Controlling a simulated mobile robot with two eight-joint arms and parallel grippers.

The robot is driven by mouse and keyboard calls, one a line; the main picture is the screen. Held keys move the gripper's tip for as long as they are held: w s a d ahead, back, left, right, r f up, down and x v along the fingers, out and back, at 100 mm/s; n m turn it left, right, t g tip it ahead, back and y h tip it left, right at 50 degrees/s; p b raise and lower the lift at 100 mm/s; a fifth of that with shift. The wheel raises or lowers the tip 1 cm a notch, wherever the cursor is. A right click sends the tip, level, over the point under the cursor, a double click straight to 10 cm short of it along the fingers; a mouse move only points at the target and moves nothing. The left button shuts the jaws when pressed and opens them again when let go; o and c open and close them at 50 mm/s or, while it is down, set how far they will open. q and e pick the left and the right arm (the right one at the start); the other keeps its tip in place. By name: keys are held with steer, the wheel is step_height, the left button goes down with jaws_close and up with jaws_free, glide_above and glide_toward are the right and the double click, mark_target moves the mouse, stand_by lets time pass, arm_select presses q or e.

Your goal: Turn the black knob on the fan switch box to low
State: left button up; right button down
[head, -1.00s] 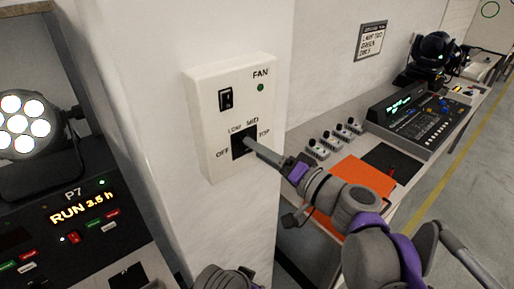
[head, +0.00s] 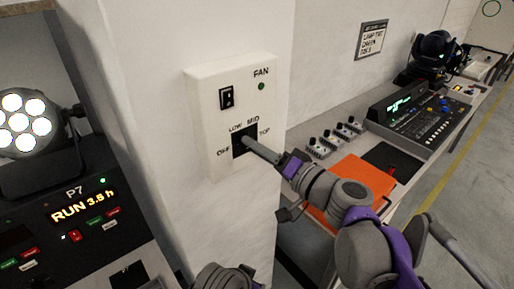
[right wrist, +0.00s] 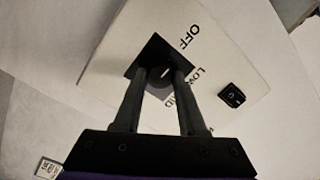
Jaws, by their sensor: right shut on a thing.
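The fan switch box (head: 205,115) is a cream box on the white pillar, lettered FAN, with OFF, LOW, MID and TOP around a black square plate. The black knob (right wrist: 160,76) sits on that plate, between the fingers of my right gripper (head: 249,144). My right gripper is shut on the knob, and its fingers hide most of it in the head view. In the right wrist view, the two fingers stand either side of the knob. A pale mark shows on the knob, but which label it points to is unclear. My left gripper is not in view.
The box also carries a black rocker switch (head: 226,97) and a green lamp (head: 261,86). To the right, a bench holds an orange book-like object (head: 352,183), several small knobbed units and a console (head: 425,112). A round lamp (head: 22,122) stands at left.

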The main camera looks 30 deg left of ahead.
steer(key=m, duration=0.6)
steer(key=m+t, duration=0.1)
steer(key=m, duration=0.5)
steer(key=shift+s+f+y+b, duration=0.1)
steer(key=shift+f+y+b, duration=0.05)
steer(key=shift+y+b, duration=0.2)
steer(key=shift+m, duration=0.3)
stand_by(0.3)
steer(key=shift+c, duration=2.4)
jaws_free()
